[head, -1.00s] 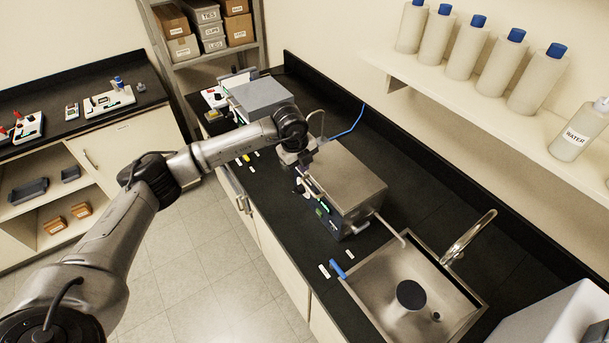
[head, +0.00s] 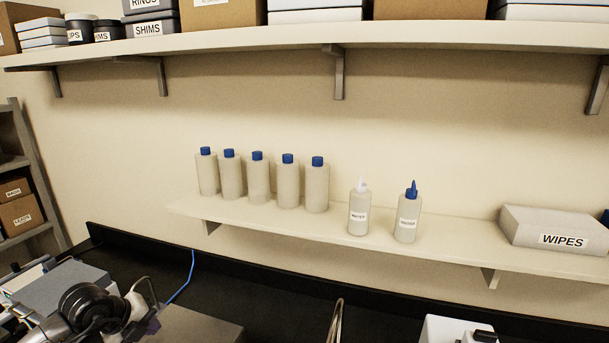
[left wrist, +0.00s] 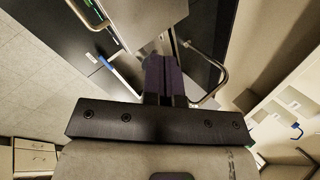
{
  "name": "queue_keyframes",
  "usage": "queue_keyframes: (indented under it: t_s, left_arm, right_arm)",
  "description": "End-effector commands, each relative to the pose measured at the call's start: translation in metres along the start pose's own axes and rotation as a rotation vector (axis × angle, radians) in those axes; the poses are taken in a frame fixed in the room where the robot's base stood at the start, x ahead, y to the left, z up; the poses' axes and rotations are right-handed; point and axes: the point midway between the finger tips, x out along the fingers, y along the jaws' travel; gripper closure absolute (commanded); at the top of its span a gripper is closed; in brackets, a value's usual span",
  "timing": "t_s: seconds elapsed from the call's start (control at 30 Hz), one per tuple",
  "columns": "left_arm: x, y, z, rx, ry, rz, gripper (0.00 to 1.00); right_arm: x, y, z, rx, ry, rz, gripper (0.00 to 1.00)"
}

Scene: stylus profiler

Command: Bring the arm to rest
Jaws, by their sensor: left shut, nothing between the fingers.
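My left arm (head: 90,308) shows at the bottom left of the head view, over the bench beside a grey metal box. My left gripper (head: 150,326) is only partly visible there, near the box's top. In the left wrist view, its dark purple fingers (left wrist: 160,78) are together, shut and empty. A metal box (left wrist: 142,22) lies beyond the fingertips in that view. I cannot tell whether the fingers touch it. My right arm and gripper are not in view.
Another grey box (head: 70,288) stands on the black bench (head: 260,292) at left. A blue cable (head: 185,278) runs behind it. A faucet (head: 336,322) rises at the bottom. The wall shelf (head: 270,220) holds several bottles and a wipes box (head: 553,230).

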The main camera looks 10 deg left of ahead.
Motion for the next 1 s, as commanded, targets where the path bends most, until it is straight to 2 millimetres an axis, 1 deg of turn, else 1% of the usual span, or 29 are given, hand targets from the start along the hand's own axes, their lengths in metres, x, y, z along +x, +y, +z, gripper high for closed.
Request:
queue_keyframes:
  t_s: [0.03,0.13,0.2,0.27,0.3,0.37,0.4,0.47,0.5,0.53,0.6,0.67,0.7,0.77,0.8,0.87,0.9,0.97,1.0]
  left_arm:
    - [-0.001,-0.018,-0.001,0.055,0.002,-0.108,1.00]
    - [-0.012,-0.059,-0.008,0.162,-0.008,-0.355,1.00]
    - [-0.026,-0.087,-0.015,0.219,-0.029,-0.533,1.00]
    - [-0.042,-0.111,-0.020,0.250,-0.060,-0.685,1.00]
    - [-0.056,-0.125,-0.022,0.263,-0.088,-0.785,1.00]
    - [-0.080,-0.145,-0.025,0.267,-0.139,-0.932,1.00]
    - [-0.097,-0.156,-0.025,0.259,-0.179,-1.027,1.00]
    - [-0.124,-0.171,-0.025,0.233,-0.245,-1.161,1.00]
    - [-0.143,-0.178,-0.025,0.205,-0.292,-1.247,1.00]
    - [-0.157,-0.184,-0.024,0.177,-0.329,-1.307,1.00]
    - [-0.189,-0.192,-0.022,0.093,-0.415,-1.436,1.00]
    - [-0.215,-0.196,-0.020,-0.002,-0.487,-1.531,1.00]
    - [-0.229,-0.197,-0.018,-0.077,-0.533,-1.580,1.00]
    - [-0.245,-0.193,-0.016,-0.206,-0.593,-1.630,1.00]
    - [-0.250,-0.188,-0.015,-0.304,-0.627,-1.645,1.00]
    - [-0.250,-0.178,-0.015,-0.463,-0.665,-1.637,1.00]
    - [-0.245,-0.169,-0.016,-0.574,-0.684,-1.611,1.00]
    - [-0.230,-0.153,-0.021,-0.746,-0.696,-1.538,1.00]
    - [-0.216,-0.140,-0.027,-0.862,-0.692,-1.468,1.00]
  right_arm:
    - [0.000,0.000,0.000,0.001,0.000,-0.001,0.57]
    - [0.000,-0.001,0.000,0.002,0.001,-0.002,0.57]
    - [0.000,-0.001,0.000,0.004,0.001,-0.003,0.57]
    - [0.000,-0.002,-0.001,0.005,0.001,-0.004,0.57]
    - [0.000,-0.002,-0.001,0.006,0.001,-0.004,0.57]
    - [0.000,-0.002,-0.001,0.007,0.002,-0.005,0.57]
    - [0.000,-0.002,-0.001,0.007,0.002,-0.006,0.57]
    - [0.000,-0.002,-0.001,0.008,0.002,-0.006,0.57]
    - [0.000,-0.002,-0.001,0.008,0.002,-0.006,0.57]
    - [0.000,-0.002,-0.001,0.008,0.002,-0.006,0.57]
    - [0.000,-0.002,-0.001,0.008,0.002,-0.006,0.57]
    - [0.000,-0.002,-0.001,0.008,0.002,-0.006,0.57]
    - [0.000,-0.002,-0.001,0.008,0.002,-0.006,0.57]
    - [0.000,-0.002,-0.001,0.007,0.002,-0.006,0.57]
    - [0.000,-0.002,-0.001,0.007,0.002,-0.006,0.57]
    - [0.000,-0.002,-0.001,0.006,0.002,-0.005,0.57]
    - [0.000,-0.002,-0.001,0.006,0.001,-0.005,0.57]
    - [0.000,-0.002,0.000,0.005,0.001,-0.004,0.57]
    - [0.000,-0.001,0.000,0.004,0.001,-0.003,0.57]
